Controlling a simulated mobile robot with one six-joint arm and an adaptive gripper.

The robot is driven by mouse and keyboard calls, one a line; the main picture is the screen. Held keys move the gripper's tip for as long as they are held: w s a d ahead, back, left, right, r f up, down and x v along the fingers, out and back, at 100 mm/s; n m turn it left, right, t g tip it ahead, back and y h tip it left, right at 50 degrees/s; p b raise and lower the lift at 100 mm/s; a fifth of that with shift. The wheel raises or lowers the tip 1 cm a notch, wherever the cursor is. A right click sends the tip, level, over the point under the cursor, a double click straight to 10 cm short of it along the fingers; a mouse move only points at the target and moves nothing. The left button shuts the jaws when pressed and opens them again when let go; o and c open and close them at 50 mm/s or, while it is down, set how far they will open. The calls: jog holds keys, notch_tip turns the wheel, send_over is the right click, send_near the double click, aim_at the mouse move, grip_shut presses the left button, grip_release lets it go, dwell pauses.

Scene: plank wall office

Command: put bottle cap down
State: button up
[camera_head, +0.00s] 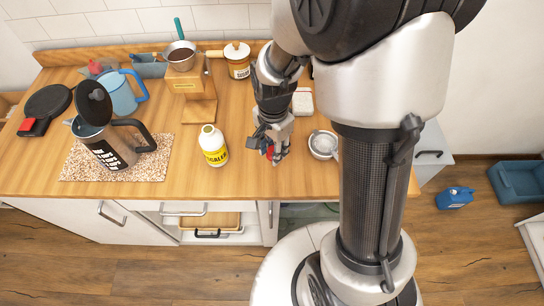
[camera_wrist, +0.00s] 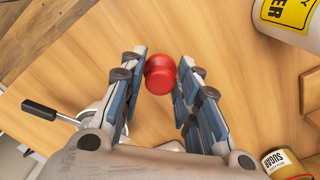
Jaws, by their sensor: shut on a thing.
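The red bottle cap (camera_wrist: 160,76) is between the fingertips of my gripper (camera_wrist: 162,78) in the wrist view. My gripper is shut on it. In the head view only a bit of red cap (camera_head: 270,153) shows below my gripper (camera_head: 272,146), over the front of the wooden counter. I cannot tell whether the cap touches the counter. A white bottle (camera_head: 213,146) with a yellow label stands upright to the left of my gripper. Part of this bottle (camera_wrist: 288,14) also shows at the top right of the wrist view.
A round metal strainer (camera_head: 322,145) lies right of my gripper. A coffee press (camera_head: 105,140) stands on a speckled mat (camera_head: 73,168) at left. Bare counter (camera_head: 240,180) lies near the front edge.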

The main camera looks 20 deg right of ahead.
jog(key=shift+f+b, duration=0.8)
jog(key=shift+f, duration=1.55)
jog(key=shift+f, duration=0.15)
jog(key=o, duration=0.7)
notch_tip(320, 180, up, 12)
jog(key=p, duration=0.4)
jog(key=s+r+n+t, duration=0.4)
jog(key=s+r+n, duration=0.8)
jog(key=s+r, duration=0.3)
jog(key=shift+r+n+t, duration=0.3)
jog(key=shift+r, duration=0.35)
